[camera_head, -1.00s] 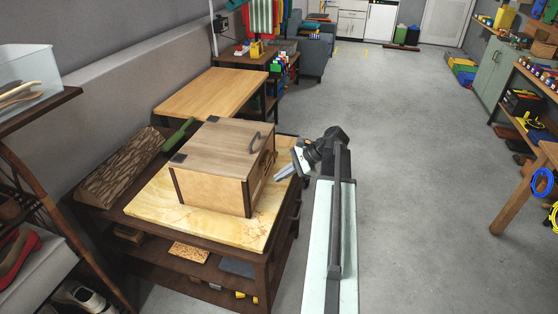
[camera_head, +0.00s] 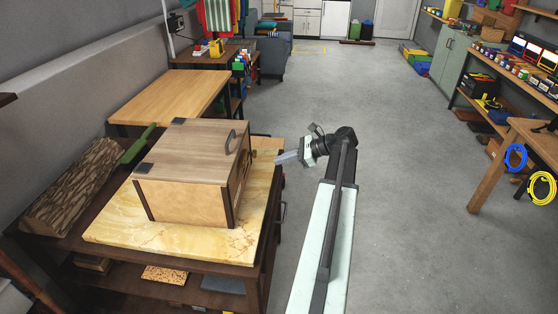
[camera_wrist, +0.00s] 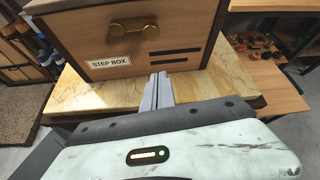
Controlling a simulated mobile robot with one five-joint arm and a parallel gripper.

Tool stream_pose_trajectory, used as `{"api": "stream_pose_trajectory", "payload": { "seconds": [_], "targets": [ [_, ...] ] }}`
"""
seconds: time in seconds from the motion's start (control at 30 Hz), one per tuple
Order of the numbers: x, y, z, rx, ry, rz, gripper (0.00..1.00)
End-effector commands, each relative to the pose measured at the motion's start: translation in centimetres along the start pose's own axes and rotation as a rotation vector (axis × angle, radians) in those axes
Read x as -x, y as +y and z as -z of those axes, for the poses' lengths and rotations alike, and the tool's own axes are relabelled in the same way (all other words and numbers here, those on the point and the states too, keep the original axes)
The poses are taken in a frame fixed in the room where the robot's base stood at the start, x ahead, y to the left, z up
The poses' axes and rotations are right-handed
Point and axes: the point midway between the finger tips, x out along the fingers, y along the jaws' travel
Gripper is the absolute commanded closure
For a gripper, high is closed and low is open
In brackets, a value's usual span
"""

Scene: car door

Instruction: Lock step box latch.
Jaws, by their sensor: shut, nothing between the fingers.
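The step box (camera_head: 187,170) is a closed wooden box with dark corner strips and a curved handle (camera_head: 231,141) on its lid. It stands on a yellow marble-like slab (camera_head: 112,220). In the wrist view, the front of the step box (camera_wrist: 165,55) carries a "STEP BOX" label (camera_wrist: 111,62) and a brass latch (camera_wrist: 132,27) above it, with two dark slots to the right. I cannot tell the latch's state. My gripper (camera_head: 277,157) points at the box's front from the right, apart from it. Its fingers (camera_wrist: 157,80) are together and empty, below and right of the latch.
A log (camera_head: 72,187) and a green-handled tool (camera_head: 139,145) lie left of the box on the dark workbench (camera_head: 190,253). A wooden table (camera_head: 175,97) stands behind. The floor (camera_head: 400,200) to the right is clear.

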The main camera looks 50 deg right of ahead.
Motion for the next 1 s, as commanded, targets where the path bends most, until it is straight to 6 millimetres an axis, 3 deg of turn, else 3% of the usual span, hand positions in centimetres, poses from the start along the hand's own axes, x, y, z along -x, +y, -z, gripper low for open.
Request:
{"api": "stream_pose_trajectory", "payload": {
  "seconds": [0.03, 0.33, 0.4, 0.53, 1.0],
  "targets": [
    [-1.5, 0.2, 0.5, 0.001, 0.000, -0.002, 1.00],
    [-7.9, 0.1, 0.5, 0.001, 0.000, -0.002, 1.00],
    [-6.5, -0.1, -2.0, 0.000, 0.000, 0.001, 1.00],
    [-6.0, -0.1, -3.3, 0.000, 0.001, 0.002, 1.00],
    [-5.9, -0.1, -3.6, -0.001, 0.001, 0.002, 1.00]
  ]
}}
